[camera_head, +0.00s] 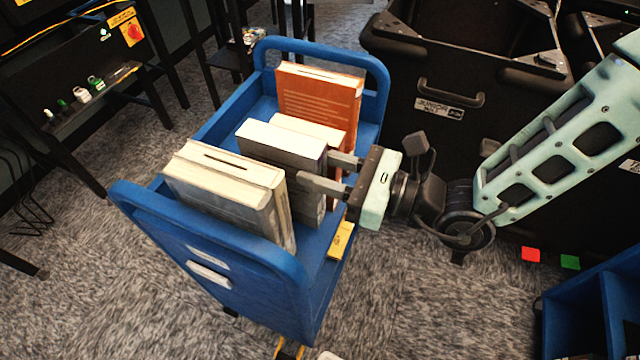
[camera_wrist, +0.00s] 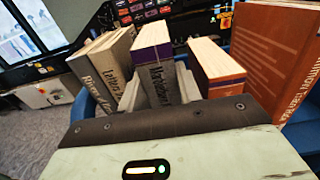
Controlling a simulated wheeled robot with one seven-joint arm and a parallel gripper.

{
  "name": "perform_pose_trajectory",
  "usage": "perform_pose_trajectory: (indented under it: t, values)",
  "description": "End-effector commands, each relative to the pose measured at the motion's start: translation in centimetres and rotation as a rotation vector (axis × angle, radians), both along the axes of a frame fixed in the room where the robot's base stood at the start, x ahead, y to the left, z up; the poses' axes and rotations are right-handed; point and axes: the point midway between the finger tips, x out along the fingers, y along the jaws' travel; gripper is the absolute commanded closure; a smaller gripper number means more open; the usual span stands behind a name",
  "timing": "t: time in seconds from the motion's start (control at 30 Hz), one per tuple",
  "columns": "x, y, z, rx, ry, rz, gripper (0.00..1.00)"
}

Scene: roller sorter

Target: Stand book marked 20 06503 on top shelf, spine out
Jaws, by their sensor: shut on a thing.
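My gripper (camera_head: 325,172) is shut on a book with a pale top and a dark purple and grey spine (camera_head: 311,172). In the wrist view, the same book (camera_wrist: 158,72) stands upright between my fingers (camera_wrist: 160,92), its lettered spine toward me. It is among other books in a blue cart (camera_head: 290,270); whether its bottom touches the cart's shelf is hidden. The number 20 06503 is not readable on any book.
A blue unit with compartments (camera_head: 590,305) stands at the lower right. A large black case (camera_head: 450,90) is behind my arm. A dark bench (camera_head: 80,80) with small bottles is at the left. Carpet is clear between the cart and the blue unit.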

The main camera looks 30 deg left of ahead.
Motion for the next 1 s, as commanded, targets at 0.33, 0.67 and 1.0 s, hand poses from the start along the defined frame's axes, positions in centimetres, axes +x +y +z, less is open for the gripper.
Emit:
perform_pose_trajectory:
  t: [0.33,0.67,1.0]
  values:
    - [0.0,0.0,-3.9,0.002,0.001,0.0,1.0]
    - [0.0,0.0,-4.1,0.003,0.0,0.0,1.0]
    - [0.0,0.0,-4.3,-0.001,0.001,0.0,0.44]
